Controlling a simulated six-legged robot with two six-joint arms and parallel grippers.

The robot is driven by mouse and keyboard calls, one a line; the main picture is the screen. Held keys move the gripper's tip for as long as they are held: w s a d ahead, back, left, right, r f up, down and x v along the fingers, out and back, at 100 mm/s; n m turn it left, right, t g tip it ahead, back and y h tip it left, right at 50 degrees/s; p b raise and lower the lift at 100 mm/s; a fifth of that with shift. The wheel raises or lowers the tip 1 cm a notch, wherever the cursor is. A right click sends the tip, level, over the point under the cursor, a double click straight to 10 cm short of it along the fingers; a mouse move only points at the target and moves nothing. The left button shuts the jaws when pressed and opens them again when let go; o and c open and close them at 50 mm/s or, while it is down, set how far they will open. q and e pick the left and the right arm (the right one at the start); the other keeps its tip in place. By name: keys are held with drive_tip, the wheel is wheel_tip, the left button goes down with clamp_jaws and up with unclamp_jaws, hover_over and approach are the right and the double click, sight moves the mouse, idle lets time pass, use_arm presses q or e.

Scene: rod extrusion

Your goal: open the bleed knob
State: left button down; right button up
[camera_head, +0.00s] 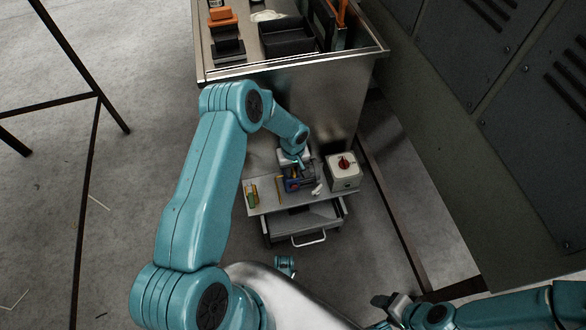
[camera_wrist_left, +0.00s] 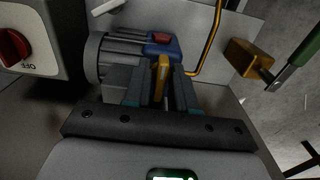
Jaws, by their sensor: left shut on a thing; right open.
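A small pump-like unit (camera_head: 300,184) with blue and grey parts stands on the low cart. In the left wrist view its ribbed grey body (camera_wrist_left: 96,60) and a blue part with a red top (camera_wrist_left: 163,38) show. A yellow-orange knob (camera_wrist_left: 161,72), which looks like the bleed knob, sits between the fingers of my left gripper (camera_wrist_left: 160,92). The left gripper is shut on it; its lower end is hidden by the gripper. In the head view the left gripper (camera_head: 297,162) is over the unit. My right gripper (camera_head: 383,308) is open at the bottom, away from the cart.
A white box (camera_head: 343,180) with a red rotary switch (camera_wrist_left: 13,47) stands right beside the unit. A green-handled tool (camera_head: 252,194) lies at the cart's left. The cart drawer (camera_head: 305,225) has a pale handle. A metal workbench (camera_head: 330,85) with trays stands behind; dark cabinets line the right.

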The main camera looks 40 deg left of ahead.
use_arm(q)
drive_tip(key=shift+f+n+b, duration=0.15)
drive_tip(key=shift+n+b, duration=0.45)
drive_tip(key=shift+n, duration=0.4)
drive_tip(key=shift+n+b, duration=0.5)
drive_tip(key=shift+b, duration=0.3)
drive_tip(key=shift+n, duration=0.5)
